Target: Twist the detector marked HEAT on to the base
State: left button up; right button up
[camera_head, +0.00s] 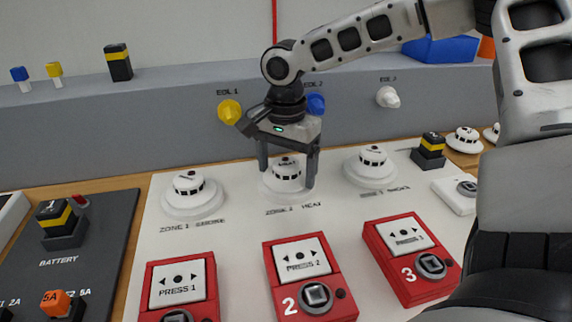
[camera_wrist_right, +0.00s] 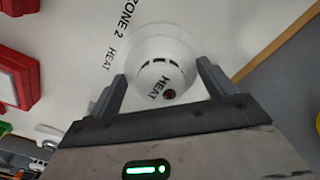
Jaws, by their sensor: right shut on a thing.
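The white detector marked HEAT (camera_head: 287,169) sits at the middle station, over the round white base (camera_head: 274,194) labelled ZONE 2 HEAT. In the right wrist view the detector (camera_wrist_right: 160,82) shows its HEAT lettering and a dark red spot, with the pale base (camera_wrist_right: 150,33) around it. My right gripper (camera_head: 287,180) reaches down from above, one finger on each side of the detector, and is shut on it. I cannot tell whether the detector is fully seated. My left gripper is not in view.
White detectors stand on the bases at left (camera_head: 189,190) and right (camera_head: 371,165). Red call points (camera_head: 300,262) line the panel's front. A battery block (camera_head: 60,222) is at left. Coloured EOL plugs (camera_head: 229,111) project from the grey wall close behind my gripper. Spare detectors (camera_head: 465,139) lie far right.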

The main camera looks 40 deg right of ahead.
jog(key=shift+m, duration=0.9)
jog(key=shift+m, duration=0.9)
jog(key=shift+w+m, duration=0.1)
jog(key=shift+m, duration=1.1)
jog(key=shift+p, duration=0.3)
jog(key=shift+m, duration=1.1)
